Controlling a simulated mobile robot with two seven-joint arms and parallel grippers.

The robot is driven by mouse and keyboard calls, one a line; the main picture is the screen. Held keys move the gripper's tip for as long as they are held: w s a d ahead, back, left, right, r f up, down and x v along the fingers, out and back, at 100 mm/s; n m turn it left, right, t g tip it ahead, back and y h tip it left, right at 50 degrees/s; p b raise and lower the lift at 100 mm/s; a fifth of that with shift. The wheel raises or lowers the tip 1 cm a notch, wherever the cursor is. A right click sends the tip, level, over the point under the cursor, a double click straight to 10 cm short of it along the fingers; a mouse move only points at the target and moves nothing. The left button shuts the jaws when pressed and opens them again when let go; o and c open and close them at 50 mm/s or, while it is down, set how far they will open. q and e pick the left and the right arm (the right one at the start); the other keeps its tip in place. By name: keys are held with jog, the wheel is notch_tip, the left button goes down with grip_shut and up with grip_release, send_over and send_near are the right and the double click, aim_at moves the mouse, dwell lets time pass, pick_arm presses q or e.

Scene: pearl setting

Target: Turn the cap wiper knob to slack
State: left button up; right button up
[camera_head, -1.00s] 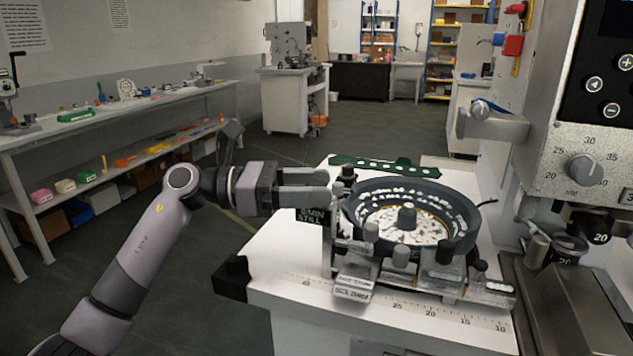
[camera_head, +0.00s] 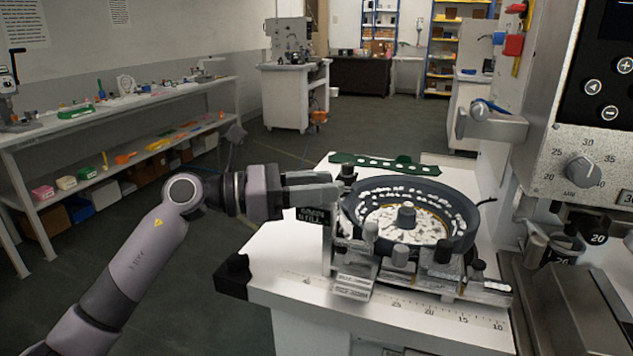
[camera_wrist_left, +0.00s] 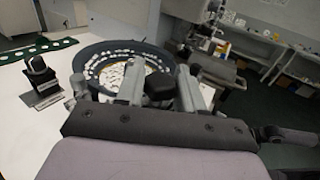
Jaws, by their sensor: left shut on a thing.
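A round dark feeder bowl (camera_head: 460,235) with small white pieces in it stands on the white table. My left gripper (camera_head: 338,190) reaches in from the left at the bowl's left side, its fingers level. In the left wrist view its two fingers (camera_wrist_left: 160,92) are shut on a black knob (camera_wrist_left: 160,85), close to the bowl's rim. The fingers hide this knob in the head view. Its own lettering and pointer cannot be read, so I cannot tell its setting. A second black knob (camera_wrist_left: 38,66) stands apart with a label plate (camera_wrist_left: 48,100). My right gripper is not in view.
A green slotted strip (camera_head: 375,163) lies behind the bowl. Small posts and a ruler scale (camera_head: 420,308) are at the front. A dark label (camera_head: 313,216) sits under the fingers. A machine with a dial (camera_head: 583,168) stands at right. Floor at left is free.

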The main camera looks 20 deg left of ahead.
pick_arm(q)
jog(key=shift+r+n+t+y+p, duration=0.1)
jog(key=shift+n+t+y+p, duration=0.3)
jog(key=shift+t, duration=0.6)
jog(key=o, duration=0.9)
jog(key=shift+o, duration=0.2)
